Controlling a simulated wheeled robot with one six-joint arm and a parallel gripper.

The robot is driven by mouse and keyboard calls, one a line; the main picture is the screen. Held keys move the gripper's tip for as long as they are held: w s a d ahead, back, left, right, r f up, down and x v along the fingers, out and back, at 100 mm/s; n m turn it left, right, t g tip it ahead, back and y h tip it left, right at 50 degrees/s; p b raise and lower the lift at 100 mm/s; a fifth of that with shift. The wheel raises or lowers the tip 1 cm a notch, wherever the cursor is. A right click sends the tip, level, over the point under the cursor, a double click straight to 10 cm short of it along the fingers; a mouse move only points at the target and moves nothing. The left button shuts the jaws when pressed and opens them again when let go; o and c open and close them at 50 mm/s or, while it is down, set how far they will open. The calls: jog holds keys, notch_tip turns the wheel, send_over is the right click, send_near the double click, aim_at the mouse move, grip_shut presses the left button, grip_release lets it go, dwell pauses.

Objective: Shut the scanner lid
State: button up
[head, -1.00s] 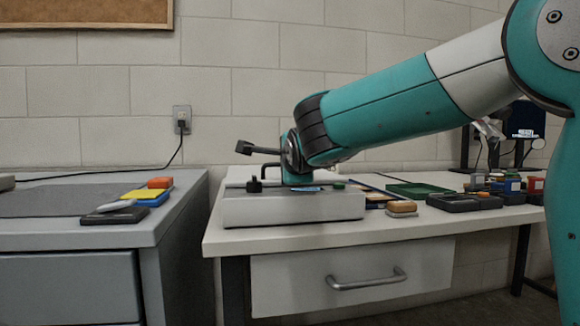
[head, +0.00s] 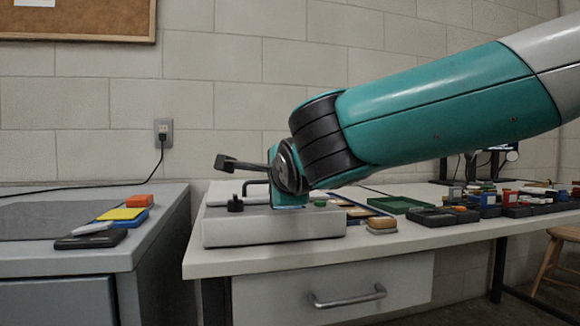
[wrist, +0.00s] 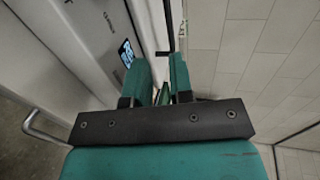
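The scanner (head: 275,228) is a pale grey box on the white table, with a black knob (head: 235,204) and a green button (head: 320,203) on top. A pale flat panel (head: 222,189), possibly its lid, shows low behind the knob, with a dark bent handle (head: 254,184) beside it. I cannot tell the lid's angle. My gripper (head: 289,205) points down over the scanner, largely hidden by my wrist. In the wrist view my gripper's (wrist: 160,62) teal fingers stand apart, near a dark bar (wrist: 164,53). The scanner's lit display (wrist: 127,53) is left of them. I see nothing clearly held.
A grey cabinet (head: 160,235) stands left across a gap, holding coloured blocks (head: 123,212). Right of the scanner are a wooden-topped block (head: 381,223), a green tray (head: 398,204) and black trays (head: 440,216). A drawer handle (head: 350,299) juts from the table front.

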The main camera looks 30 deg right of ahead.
jog(key=p+v, duration=0.6)
jog(key=v, duration=0.3)
dwell(0.4)
